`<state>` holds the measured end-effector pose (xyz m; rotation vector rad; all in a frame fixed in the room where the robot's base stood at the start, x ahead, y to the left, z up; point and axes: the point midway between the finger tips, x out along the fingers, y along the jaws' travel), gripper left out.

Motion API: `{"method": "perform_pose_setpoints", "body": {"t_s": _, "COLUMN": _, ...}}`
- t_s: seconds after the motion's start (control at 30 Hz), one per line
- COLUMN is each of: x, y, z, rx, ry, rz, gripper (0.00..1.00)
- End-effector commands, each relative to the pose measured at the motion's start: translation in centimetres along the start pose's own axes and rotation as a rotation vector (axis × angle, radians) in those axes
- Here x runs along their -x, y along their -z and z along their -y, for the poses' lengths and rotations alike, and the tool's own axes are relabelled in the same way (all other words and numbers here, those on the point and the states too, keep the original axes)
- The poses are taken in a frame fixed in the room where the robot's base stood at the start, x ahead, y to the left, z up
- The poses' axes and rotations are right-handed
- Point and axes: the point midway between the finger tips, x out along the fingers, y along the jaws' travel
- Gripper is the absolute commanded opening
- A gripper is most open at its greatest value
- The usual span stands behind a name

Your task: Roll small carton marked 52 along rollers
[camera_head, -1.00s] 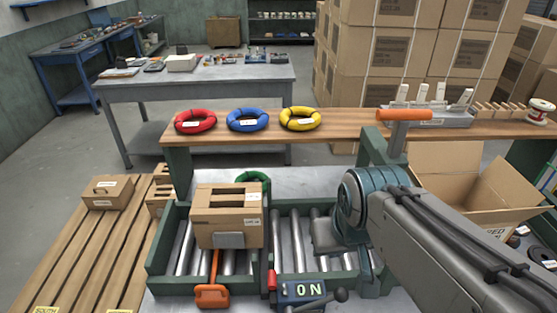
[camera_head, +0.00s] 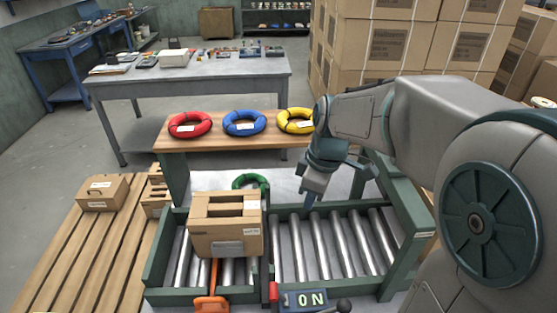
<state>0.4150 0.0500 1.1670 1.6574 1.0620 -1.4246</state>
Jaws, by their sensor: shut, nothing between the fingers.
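A small brown carton (camera_head: 228,243) with slots in its top sits on the left section of the roller conveyor (camera_head: 325,240). Its white labels are too small to read, so I cannot tell its number. My gripper (camera_head: 312,197) is shut and empty. It points down near the back edge of the rollers, to the right of the carton and apart from it. The right section of rollers is bare. My arm covers much of the right side.
An orange handle (camera_head: 211,304) and an ON switch box (camera_head: 304,299) are at the conveyor's front. Red (camera_head: 190,125), blue (camera_head: 245,122) and yellow (camera_head: 296,120) coils lie on a shelf behind. Another carton (camera_head: 102,192) sits on the slatted platform at left.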

Motion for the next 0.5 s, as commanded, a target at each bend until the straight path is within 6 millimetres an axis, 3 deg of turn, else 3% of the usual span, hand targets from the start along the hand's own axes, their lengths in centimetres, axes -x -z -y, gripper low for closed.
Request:
{"method": "perform_pose_setpoints", "body": {"t_s": 0.3, "x": -4.6, "y": 5.7, "z": -4.8, "rx": 0.636, "ry": 0.181, "rz": -0.090, "gripper": 0.00}}
{"method": "perform_pose_setpoints", "body": {"t_s": 0.5, "x": -6.8, "y": 7.5, "z": -6.2, "rx": 0.869, "ry": 0.227, "rz": -0.158, "gripper": 0.00}}
